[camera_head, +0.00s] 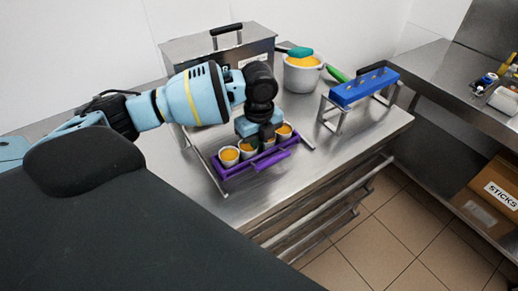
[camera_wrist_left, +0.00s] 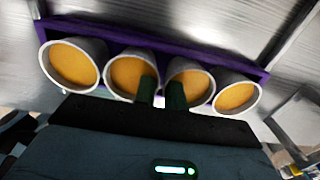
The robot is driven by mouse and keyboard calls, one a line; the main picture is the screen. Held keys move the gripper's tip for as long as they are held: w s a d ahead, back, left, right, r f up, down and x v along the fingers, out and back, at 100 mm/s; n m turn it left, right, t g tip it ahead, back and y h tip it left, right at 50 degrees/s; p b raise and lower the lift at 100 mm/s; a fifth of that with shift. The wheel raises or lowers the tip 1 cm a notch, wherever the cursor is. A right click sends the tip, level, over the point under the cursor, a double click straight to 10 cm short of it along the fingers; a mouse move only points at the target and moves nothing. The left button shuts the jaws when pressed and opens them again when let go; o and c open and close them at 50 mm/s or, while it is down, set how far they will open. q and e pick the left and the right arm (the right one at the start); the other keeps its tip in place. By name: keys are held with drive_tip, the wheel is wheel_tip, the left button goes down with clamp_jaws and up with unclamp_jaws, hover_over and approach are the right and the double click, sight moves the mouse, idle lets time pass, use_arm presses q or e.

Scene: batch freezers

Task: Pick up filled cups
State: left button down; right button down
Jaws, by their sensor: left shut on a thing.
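A purple cup holder (camera_head: 222,173) carries a row of several white cups filled with orange mix, among them the left-end cup (camera_head: 229,156) and the right-end cup (camera_head: 284,131). My left gripper (camera_head: 266,143) comes down over the middle of the row and is shut on the holder. In the left wrist view the dark fingers (camera_wrist_left: 161,92) sit between the two middle cups, in front of the purple holder (camera_wrist_left: 200,50); the exact grip spot is hidden. The holder looks level at the metal rack; I cannot tell whether it is raised. My right gripper is not in view.
A white pot (camera_head: 301,76) of orange mix with a teal-handled tool stands behind. A blue block (camera_head: 362,86) on a metal stand is at the right. A steel box (camera_head: 195,47) is at the back. The counter's front right (camera_head: 345,150) is clear.

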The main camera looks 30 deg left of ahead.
use_arm(q)
drive_tip(key=shift+r, duration=0.1)
